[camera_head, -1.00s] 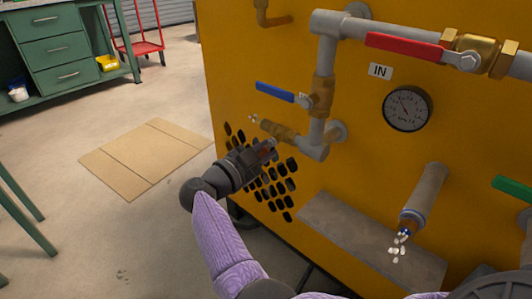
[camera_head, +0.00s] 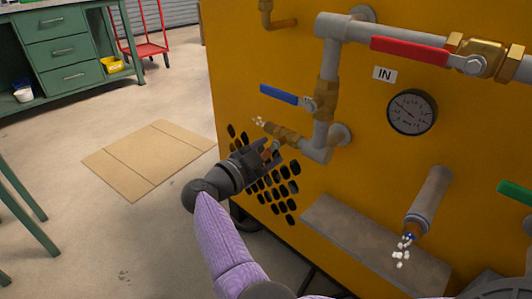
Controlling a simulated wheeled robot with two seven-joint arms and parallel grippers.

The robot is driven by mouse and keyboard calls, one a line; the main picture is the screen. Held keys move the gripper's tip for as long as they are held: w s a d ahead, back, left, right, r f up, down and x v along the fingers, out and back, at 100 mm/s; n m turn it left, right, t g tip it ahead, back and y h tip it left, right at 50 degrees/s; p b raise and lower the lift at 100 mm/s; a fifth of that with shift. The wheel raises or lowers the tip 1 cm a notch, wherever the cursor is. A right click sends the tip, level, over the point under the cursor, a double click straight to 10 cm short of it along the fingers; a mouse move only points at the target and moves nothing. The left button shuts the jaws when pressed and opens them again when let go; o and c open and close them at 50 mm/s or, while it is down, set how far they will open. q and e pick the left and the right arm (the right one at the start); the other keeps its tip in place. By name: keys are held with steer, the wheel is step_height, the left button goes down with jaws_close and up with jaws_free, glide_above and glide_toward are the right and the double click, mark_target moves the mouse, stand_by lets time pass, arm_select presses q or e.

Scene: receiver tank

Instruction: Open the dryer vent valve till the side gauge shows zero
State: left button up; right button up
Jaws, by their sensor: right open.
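A valve with a blue lever (camera_head: 278,95) sits on the grey pipe (camera_head: 326,95) of the yellow cabinet. The lever points left, across the upright pipe. Below it a brass fitting (camera_head: 288,135) points left, with white puffs (camera_head: 258,121) at its tip. A round gauge (camera_head: 412,112) is on the panel to the right; its reading is too small to tell. My right gripper (camera_head: 274,153) is open and empty, just below the brass fitting in the picture and below the blue lever. I cannot tell whether it touches the fitting. My left gripper is not in view.
A red lever (camera_head: 408,50) and a green lever (camera_head: 515,192) belong to other valves. An IN label (camera_head: 384,74) is above the gauge. A grey outlet pipe (camera_head: 430,195) has white puffs below it. A cardboard sheet (camera_head: 148,160) lies on the clear floor at left.

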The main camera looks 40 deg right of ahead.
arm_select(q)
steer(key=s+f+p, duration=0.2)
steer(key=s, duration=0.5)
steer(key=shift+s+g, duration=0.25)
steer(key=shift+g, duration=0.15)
arm_select(e)
steer(key=a, duration=1)
steer(key=shift+s, duration=0.4)
arm_select(q)
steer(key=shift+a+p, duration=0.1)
steer(key=shift+p, duration=0.2)
arm_select(e)
steer(key=shift+d, duration=0.1)
